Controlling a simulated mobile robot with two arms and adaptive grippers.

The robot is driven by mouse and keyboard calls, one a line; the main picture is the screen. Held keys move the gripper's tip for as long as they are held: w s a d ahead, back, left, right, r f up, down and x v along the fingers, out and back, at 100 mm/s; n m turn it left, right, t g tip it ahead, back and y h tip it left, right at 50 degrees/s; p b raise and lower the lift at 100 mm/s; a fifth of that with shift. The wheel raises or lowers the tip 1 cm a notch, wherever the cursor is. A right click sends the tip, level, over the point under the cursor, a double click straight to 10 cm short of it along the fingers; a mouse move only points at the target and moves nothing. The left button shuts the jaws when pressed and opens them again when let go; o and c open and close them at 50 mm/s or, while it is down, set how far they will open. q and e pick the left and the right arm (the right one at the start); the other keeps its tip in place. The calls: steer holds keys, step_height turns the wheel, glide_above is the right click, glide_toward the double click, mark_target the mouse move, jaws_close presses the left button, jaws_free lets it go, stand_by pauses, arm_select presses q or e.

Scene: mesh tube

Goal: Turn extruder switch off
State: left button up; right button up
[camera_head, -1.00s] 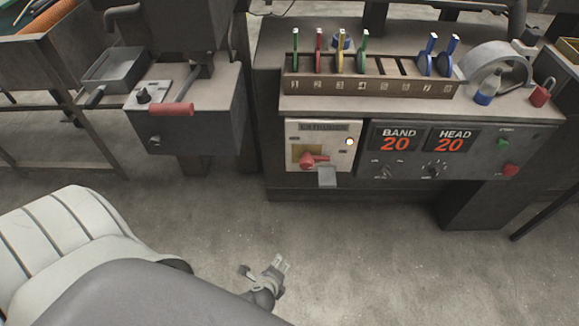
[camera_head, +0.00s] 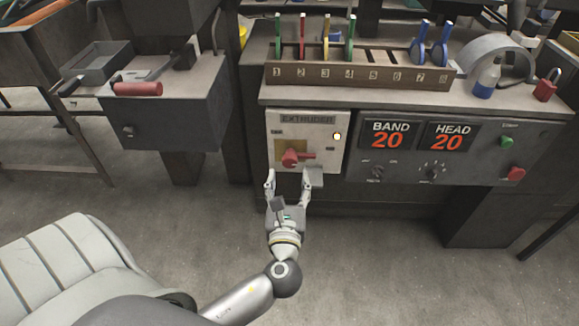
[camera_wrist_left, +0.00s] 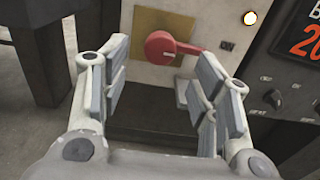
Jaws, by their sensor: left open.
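The extruder switch is a red rotary handle (camera_head: 293,158) on a cream panel (camera_head: 325,120) labelled EXTRUDER, with a lit yellow lamp (camera_head: 337,136) at its right. The handle points to the right. In the left wrist view the red handle (camera_wrist_left: 160,46) is ahead, just beyond and between my fingertips. My left gripper (camera_head: 288,180) is open and empty, just below and in front of the handle, apart from it. It also shows in the left wrist view (camera_wrist_left: 155,75). My right gripper is not in view.
A small grey tab (camera_head: 316,178) sticks out below the panel, close to my right fingertip. To the right are the BAND and HEAD displays (camera_head: 419,136) with knobs. A numbered rack (camera_head: 360,76) holds coloured tags above. A red-handled machine (camera_head: 160,110) stands at left.

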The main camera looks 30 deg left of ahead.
mark_target(290, 164)
arm_select(q)
steer(key=x, duration=0.6)
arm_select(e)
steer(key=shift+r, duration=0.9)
arm_select(q)
steer(key=shift+c, duration=0.5)
steer(key=shift+d, duration=0.1)
steer(key=c, duration=0.9)
